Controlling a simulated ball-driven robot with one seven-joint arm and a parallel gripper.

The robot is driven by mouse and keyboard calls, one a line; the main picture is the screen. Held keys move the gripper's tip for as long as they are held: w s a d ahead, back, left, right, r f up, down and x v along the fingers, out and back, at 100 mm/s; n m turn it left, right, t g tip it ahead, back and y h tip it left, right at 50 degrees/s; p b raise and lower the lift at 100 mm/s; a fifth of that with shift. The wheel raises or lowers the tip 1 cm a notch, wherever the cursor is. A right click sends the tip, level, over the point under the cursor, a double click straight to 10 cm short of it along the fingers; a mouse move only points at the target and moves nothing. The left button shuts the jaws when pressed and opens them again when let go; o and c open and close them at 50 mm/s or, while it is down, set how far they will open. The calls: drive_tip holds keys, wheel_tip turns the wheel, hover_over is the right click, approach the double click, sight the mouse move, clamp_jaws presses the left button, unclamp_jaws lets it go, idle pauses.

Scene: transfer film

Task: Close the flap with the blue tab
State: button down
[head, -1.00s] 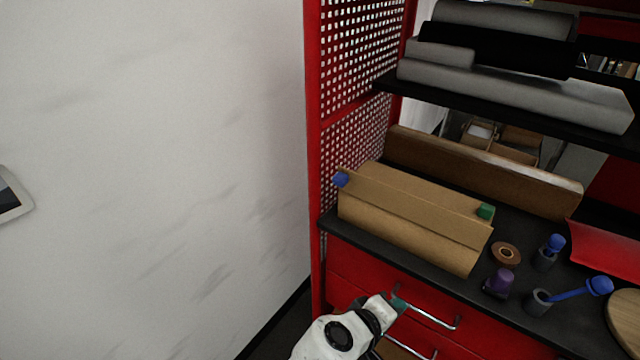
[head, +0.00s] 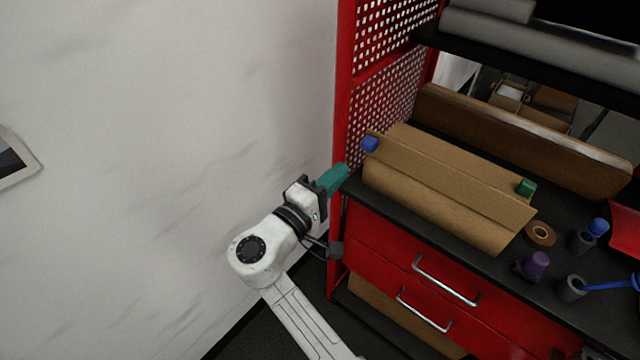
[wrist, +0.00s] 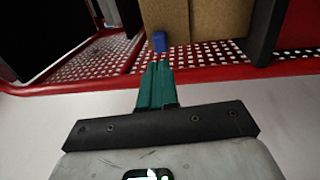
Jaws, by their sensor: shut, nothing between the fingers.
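A long brown cardboard box (head: 440,205) lies on the black shelf top of the red unit. A blue tab (head: 369,144) sits at the left end of its upper flap (head: 450,172), and a green tab (head: 526,187) at the right end. The flap stands partly raised. My gripper (head: 343,171), with teal fingers, is shut and empty, left of the box and just below the blue tab in the head view. In the wrist view the blue tab (wrist: 159,41) is just beyond my gripper's fingertips (wrist: 159,64), with a small gap seemingly between them.
A red perforated side panel (head: 385,100) rises behind the box's left end. A tape roll (head: 540,234), a purple object (head: 533,265) and dark cups with blue-handled tools stand right of the box. Drawers with metal handles (head: 445,280) are below.

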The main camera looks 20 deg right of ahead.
sight(364, 147)
drive_tip(key=p+x, duration=0.1)
drive_tip(key=x, duration=0.3)
drive_tip(key=shift+w+d+r, duration=0.15)
drive_tip(key=shift+d, duration=0.1)
drive_tip(key=shift+p+x, duration=0.35)
drive_tip(key=shift+x, duration=0.5)
